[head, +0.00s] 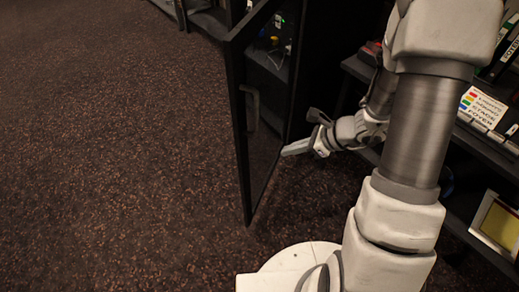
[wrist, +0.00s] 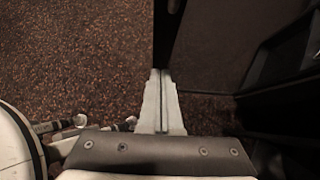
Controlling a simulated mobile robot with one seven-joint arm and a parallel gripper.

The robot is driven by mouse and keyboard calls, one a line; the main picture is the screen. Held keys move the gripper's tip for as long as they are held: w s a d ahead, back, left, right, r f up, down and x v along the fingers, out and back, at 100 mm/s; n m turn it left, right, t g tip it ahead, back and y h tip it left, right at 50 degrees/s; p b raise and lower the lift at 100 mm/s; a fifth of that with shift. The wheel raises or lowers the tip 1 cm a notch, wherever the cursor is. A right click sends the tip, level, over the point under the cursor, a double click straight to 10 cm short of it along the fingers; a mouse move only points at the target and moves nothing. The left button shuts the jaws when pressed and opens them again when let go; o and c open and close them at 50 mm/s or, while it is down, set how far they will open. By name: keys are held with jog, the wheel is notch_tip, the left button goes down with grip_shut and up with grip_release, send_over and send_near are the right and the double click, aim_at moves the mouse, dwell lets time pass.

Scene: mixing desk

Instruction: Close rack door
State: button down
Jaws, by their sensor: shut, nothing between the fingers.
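The rack door (head: 237,130) is a tall black-framed panel with a see-through pane, standing open in the head view. A grey bar handle (head: 250,108) is on it. My gripper (head: 285,151) is at the right side of the door, around mid-height, with its fingertips pointing left at the frame. The fingers are shut and empty. In the wrist view my gripper (wrist: 160,73) ends at the lower end of a dark upright strip, probably the door's frame (wrist: 167,35). I cannot tell whether the tips touch it.
A desk or shelf unit with a colour-striped label (head: 484,108) stands at the right, close to my arm. A yellow-faced box (head: 497,226) is low at the right. Dark speckled carpet (head: 110,150) lies open to the left of the door.

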jog(key=b, duration=0.3)
send_near(244, 155)
notch_tip(244, 155, down, 4)
jog(key=a, duration=0.1)
jog(key=w+a, duration=0.1)
jog(key=shift+w+a+f, duration=0.1)
jog(key=shift+a, duration=0.3)
jog(key=shift+w+a, duration=0.2)
jog(key=shift+a, duration=0.25)
